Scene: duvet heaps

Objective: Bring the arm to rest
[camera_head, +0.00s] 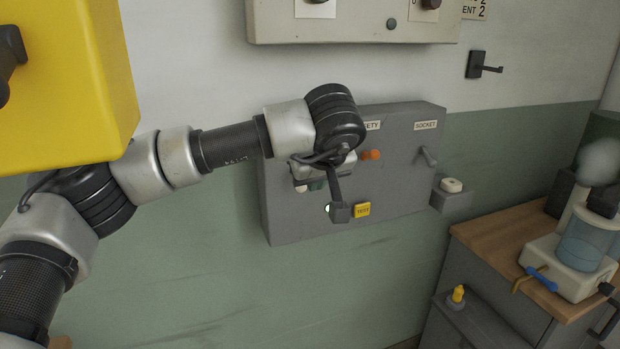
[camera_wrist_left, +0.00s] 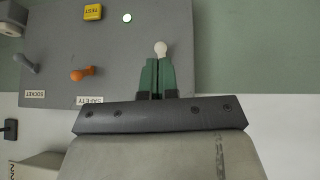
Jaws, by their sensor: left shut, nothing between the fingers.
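My left arm (camera_head: 235,145) reaches in from the left across the front of a grey wall panel (camera_head: 400,185). My left gripper (camera_head: 313,184) is shut and empty close to the panel; my own wrist partly hides it in the head view. In the left wrist view its green fingers (camera_wrist_left: 157,77) lie together. A white round knob (camera_wrist_left: 161,48) shows right at their tips; I cannot tell whether they touch it. My right gripper is not in view.
The panel carries an orange-knobbed lever (camera_head: 371,155), a yellow TEST button (camera_head: 362,209), a lit lamp (camera_wrist_left: 127,18) and a grey SOCKET lever (camera_head: 427,156). A yellow box (camera_head: 70,90) fills the upper left. A wooden-topped bench (camera_head: 490,237) with apparatus stands right. Green wall below the panel is clear.

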